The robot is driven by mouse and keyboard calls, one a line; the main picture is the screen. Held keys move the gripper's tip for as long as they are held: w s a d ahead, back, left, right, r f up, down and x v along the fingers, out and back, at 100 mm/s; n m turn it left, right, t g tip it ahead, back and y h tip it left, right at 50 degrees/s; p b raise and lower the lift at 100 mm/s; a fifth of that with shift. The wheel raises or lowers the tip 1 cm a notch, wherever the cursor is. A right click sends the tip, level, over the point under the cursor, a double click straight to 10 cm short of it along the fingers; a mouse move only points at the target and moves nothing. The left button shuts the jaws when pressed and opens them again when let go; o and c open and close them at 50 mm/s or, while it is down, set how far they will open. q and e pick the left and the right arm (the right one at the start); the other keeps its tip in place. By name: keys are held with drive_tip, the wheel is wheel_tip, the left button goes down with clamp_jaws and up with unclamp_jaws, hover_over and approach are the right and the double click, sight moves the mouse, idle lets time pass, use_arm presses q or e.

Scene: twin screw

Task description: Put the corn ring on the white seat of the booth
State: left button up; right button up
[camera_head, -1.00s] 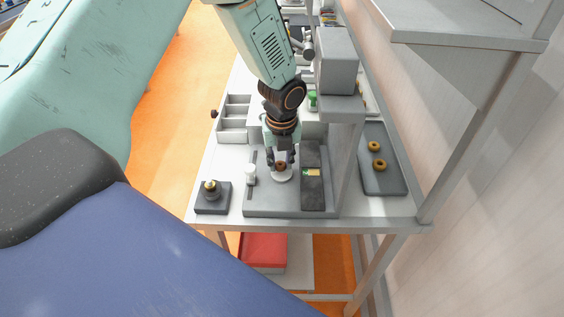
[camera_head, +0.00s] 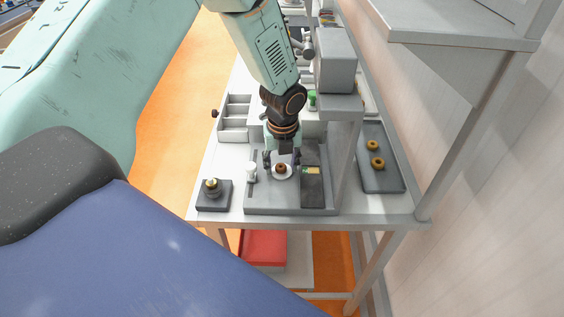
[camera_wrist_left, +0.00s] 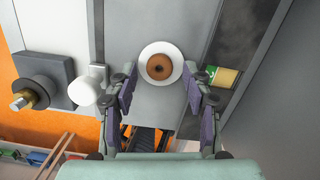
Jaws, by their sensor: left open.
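The corn ring (camera_head: 281,167), a small brown ring, lies flat on the white seat (camera_head: 281,177), a round disc on the grey base of the booth (camera_head: 263,207). In the left wrist view the ring (camera_wrist_left: 160,66) sits about in the middle of the white seat (camera_wrist_left: 146,51), with white rim showing around it. My left gripper (camera_head: 282,158) is open and empty, just above and behind the ring. Its fingers (camera_wrist_left: 160,82) stand apart on either side of the seat in the wrist view, and do not touch the ring. My right gripper is not in view.
A dark tray (camera_head: 383,184) with two brown rings stands right of the booth's column (camera_head: 345,150). A white knob (camera_head: 251,171) and a dark block with a brass-topped knob (camera_head: 211,188) are to the left. A compartment bin (camera_head: 235,118) lies behind. A green-and-yellow piece (camera_head: 311,170) lies on the dark strip.

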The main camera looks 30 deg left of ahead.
use_arm(q)
drive_tip(key=shift+w+a+r, duration=0.1)
drive_tip(key=shift+a+r, duration=0.05)
wheel_tip(320, 180, up, 12)
drive_tip(key=d, duration=0.1)
drive_tip(key=shift+s+d, duration=0.2)
drive_tip(key=shift+s, duration=0.25)
drive_tip(key=shift+s+a, duration=0.1)
drive_tip(key=shift+s, duration=0.05)
